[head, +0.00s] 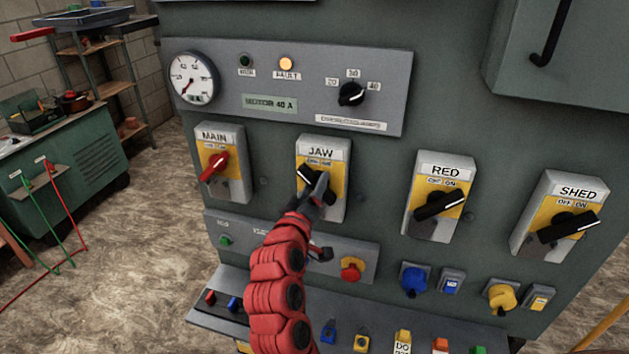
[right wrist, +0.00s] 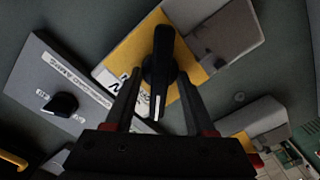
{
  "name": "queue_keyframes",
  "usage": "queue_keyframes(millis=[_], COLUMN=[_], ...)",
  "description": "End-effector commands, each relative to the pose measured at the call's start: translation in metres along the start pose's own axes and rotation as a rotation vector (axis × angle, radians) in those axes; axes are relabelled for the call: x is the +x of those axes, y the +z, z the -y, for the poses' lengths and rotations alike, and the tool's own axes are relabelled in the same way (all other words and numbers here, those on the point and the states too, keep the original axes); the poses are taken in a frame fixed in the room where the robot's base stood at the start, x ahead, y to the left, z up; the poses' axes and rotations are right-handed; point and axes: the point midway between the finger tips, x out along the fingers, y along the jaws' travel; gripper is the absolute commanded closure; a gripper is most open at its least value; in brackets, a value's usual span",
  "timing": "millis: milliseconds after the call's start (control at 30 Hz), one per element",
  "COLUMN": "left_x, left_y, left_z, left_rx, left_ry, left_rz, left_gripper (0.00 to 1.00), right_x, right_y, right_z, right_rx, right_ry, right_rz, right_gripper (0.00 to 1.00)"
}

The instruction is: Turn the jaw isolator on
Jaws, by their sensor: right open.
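The jaw isolator (head: 334,176) is a grey box with a yellow plate and a JAW label, on the green panel. Its black knob (head: 305,177) tilts up-left, towards the OFF side. In the right wrist view the yellow plate (right wrist: 132,45) and knob (right wrist: 160,62) show large. My right gripper (head: 319,190) is at the isolator and partly covers the knob's lower right. In the right wrist view my right gripper (right wrist: 157,105) is open, with the knob's white-marked end between its fingers. Whether either finger touches is unclear. My left gripper is not in view.
The MAIN isolator (head: 219,163) with a red handle is at left. The RED (head: 440,196) and SHED (head: 562,217) isolators are at right. A motor panel (head: 290,85) with a gauge and lit FAULT lamp (head: 286,63) is above. Buttons, including a red one (head: 351,269), are below.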

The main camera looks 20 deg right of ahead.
Motion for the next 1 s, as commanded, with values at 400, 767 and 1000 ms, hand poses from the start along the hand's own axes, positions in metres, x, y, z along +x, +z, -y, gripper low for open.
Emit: queue_keyframes(millis=[400, 767, 1000], left_x=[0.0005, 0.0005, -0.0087], left_y=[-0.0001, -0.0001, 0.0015], left_z=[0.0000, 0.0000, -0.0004], left_rx=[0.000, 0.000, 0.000], left_ry=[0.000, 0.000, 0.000], left_rz=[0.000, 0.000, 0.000], left_gripper=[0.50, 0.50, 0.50], right_x=[0.0023, 0.0021, 0.0021], right_y=[0.0000, 0.0001, 0.0021], right_z=[-0.0001, 0.0001, 0.0018], right_rx=[0.000, 0.000, 0.023], right_ry=[0.001, 0.000, 0.001], right_rz=[-0.001, -0.001, 0.000], right_gripper=[0.67, 1.00, 1.00])
